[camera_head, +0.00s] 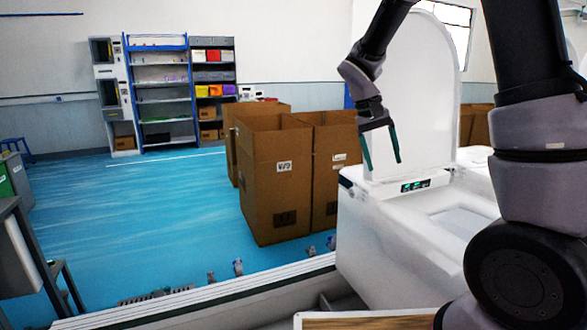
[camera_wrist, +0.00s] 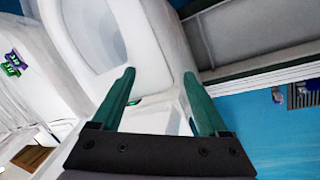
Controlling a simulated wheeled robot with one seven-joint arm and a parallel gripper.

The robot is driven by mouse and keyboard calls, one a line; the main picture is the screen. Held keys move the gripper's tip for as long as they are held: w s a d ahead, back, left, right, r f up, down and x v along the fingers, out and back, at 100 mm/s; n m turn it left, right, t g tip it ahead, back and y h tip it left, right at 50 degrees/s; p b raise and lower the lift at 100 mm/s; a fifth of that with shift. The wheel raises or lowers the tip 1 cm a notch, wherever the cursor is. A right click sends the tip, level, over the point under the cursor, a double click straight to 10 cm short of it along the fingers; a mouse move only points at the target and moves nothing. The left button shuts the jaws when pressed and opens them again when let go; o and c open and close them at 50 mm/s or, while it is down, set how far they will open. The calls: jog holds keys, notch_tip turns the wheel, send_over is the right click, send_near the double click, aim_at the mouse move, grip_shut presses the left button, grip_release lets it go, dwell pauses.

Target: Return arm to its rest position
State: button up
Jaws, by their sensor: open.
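My gripper (camera_head: 382,152) hangs from my raised arm in the head view, with its two green fingers apart and nothing between them. It is in front of the upright lid (camera_head: 424,85) of a white toilet (camera_head: 385,235), above the toilet's left edge and its small lit display (camera_head: 415,186). In the wrist view my gripper (camera_wrist: 163,98) also shows open and empty, over the white toilet body (camera_wrist: 160,118). The toilet's bowl opening (camera_wrist: 92,35) is at the top of that view.
Tall open cardboard boxes (camera_head: 278,190) stand on the blue floor just left of the toilet. Shelves (camera_head: 160,90) with bins line the far wall. A dark table (camera_head: 25,245) is at the left edge. The blue floor (camera_head: 140,215) between is mostly clear.

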jog(key=s+d+r+m+t+y, duration=0.1)
jog(key=s+r+t+y, duration=0.5)
jog(key=s+r, duration=0.9)
jog(key=s+m+t, duration=0.1)
jog(key=s, duration=0.2)
jog(key=shift+d+m+t, duration=0.3)
jog(key=shift+d+t, duration=0.05)
jog(key=shift+t, duration=0.05)
